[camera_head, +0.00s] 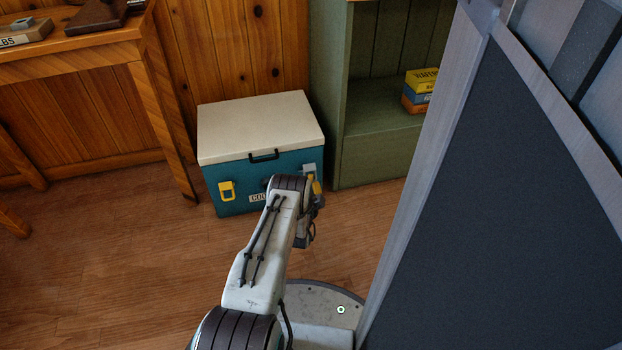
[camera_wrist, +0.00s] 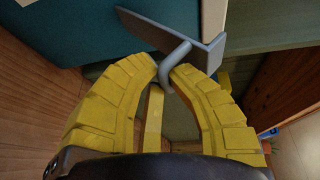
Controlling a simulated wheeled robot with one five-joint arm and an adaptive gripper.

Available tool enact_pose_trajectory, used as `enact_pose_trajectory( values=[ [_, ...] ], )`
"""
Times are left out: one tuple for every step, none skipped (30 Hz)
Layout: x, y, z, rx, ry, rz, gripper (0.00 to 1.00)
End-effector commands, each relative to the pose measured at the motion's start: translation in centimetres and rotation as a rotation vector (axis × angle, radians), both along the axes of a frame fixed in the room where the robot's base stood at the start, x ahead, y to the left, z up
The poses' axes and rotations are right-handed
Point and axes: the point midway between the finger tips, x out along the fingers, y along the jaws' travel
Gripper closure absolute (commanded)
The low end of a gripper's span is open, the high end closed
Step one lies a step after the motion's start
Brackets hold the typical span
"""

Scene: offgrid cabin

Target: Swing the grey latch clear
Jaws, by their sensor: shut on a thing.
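The teal cooler (camera_head: 237,176) stands on the floor with its white lid (camera_head: 258,122) down. The grey latch (camera_head: 309,169) is at the right end of its front, partly hidden behind my arm. In the wrist view the grey latch (camera_wrist: 205,53) is a flat plate with a rounded bar standing off the teal side. My gripper (camera_wrist: 169,70) has its two yellow fingers closed around that bar, one tip on each side. In the head view my gripper is mostly hidden behind my wrist. A yellow latch (camera_head: 227,191) sits at the front's left.
A green shelf unit (camera_head: 372,158) stands close to the cooler's right, with small yellow, blue and orange boxes (camera_head: 421,87) inside. A wooden table (camera_head: 82,40) is at the left. The wooden floor (camera_head: 150,265) in front of the cooler's left is clear.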

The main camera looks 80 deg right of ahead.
Motion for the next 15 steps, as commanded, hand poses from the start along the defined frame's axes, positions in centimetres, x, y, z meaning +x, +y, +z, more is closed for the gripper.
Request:
enact_pose_trajectory(
  values=[
    [0.2, 0.0, -0.5, 0.001, 0.002, 0.003, 1.00],
    [0.2, 0.0, -0.7, 0.001, 0.002, 0.003, 1.00],
    [0.2, 0.1, -1.0, 0.001, 0.002, 0.003, 1.00],
    [0.2, 0.1, -1.2, 0.000, 0.002, 0.003, 1.00],
    [0.2, 0.1, -1.4, 0.000, 0.002, 0.002, 1.00],
    [0.2, 0.1, -1.6, 0.000, 0.002, 0.002, 1.00],
    [0.2, 0.1, -1.8, 0.000, 0.002, 0.002, 1.00],
    [0.2, 0.1, -1.9, -0.001, 0.002, 0.002, 1.00],
    [0.2, 0.1, -1.9, -0.001, 0.002, 0.002, 1.00],
    [0.2, 0.1, -2.0, -0.001, 0.002, 0.002, 1.00],
    [0.2, 0.1, -2.0, -0.001, 0.002, 0.002, 1.00],
    [0.2, 0.1, -2.0, -0.001, 0.002, 0.003, 1.00],
    [0.2, 0.1, -2.0, -0.001, 0.002, 0.003, 1.00],
    [0.2, 0.1, -2.0, -0.001, 0.002, 0.003, 1.00],
    [0.2, 0.1, -2.0, -0.001, 0.002, 0.003, 1.00]
  ],
)
